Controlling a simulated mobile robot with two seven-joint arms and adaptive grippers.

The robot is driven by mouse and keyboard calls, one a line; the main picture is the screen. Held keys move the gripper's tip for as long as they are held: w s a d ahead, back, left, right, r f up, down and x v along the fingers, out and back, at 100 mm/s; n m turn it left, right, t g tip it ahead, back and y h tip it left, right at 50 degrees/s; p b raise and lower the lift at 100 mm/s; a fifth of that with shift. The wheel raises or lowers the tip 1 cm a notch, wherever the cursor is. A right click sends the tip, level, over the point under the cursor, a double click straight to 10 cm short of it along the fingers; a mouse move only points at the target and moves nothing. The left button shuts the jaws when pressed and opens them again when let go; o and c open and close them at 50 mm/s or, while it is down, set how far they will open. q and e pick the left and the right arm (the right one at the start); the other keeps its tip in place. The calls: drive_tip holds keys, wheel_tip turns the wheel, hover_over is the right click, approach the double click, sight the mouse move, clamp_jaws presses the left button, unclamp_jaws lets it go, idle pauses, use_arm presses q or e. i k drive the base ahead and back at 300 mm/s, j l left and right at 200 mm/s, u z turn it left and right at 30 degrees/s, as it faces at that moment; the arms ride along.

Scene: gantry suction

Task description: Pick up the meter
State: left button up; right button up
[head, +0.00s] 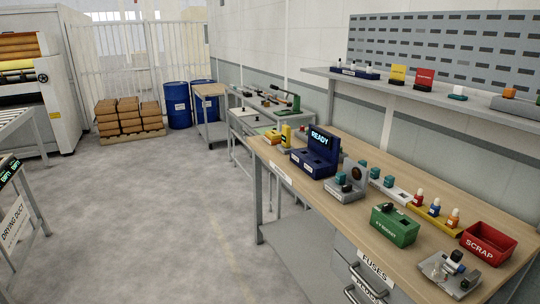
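No object is clearly labelled as a meter. Neither of my grippers is in view.
A grey fixture (346,187), a green box (395,226), a red "SCRAP" bin (487,243) and several bottles crowd the bench. A shelf (440,96) hangs above. A side table (292,105) stands beyond. The floor (150,210) left of the bench is clear.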

sight(286, 135)
drive_tip(key=i+j+z, duration=0.15)
drive_tip(key=i, duration=0.7)
drive_tip(key=i+j, duration=0.2)
drive_tip(key=i, duration=0.2)
drive_tip(key=i+j, duration=0.2)
drive_tip(key=i, duration=0.15)
